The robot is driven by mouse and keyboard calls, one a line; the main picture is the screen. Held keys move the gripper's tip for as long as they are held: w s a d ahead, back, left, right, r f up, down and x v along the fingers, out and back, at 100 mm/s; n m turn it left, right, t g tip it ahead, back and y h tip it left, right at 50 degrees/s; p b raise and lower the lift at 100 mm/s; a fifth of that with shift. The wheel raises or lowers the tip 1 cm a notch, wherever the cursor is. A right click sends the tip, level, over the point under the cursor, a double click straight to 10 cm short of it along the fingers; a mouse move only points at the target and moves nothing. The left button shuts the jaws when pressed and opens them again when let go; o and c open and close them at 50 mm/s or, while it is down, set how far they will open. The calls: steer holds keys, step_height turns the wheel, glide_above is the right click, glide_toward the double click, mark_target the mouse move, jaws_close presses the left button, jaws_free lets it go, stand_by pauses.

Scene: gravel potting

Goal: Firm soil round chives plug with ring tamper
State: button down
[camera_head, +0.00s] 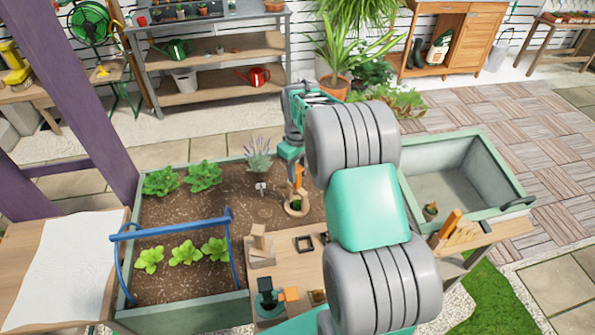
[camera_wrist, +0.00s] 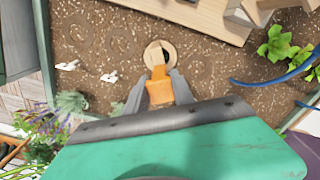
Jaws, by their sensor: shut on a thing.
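My gripper (camera_head: 297,180) is shut on the orange handle of the ring tamper (camera_head: 297,208), over the right part of the planter bed. The tamper's pale wooden ring is low over the soil (camera_head: 225,200); I cannot tell whether it touches. In the wrist view the gripper's fingers (camera_wrist: 158,95) close on the orange handle, and the tamper ring (camera_wrist: 153,52) lies just beyond them. A dark opening shows inside the ring; I cannot make out a chives plug in it.
Lavender (camera_head: 258,155) stands at the bed's back edge, near my gripper. A blue hooped frame (camera_head: 172,228) spans the leafy seedlings at left. A wooden work board (camera_head: 290,258) lies in front.

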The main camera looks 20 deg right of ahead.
steer(key=shift+r+p, duration=2.9)
steer(key=shift+r, duration=2.05)
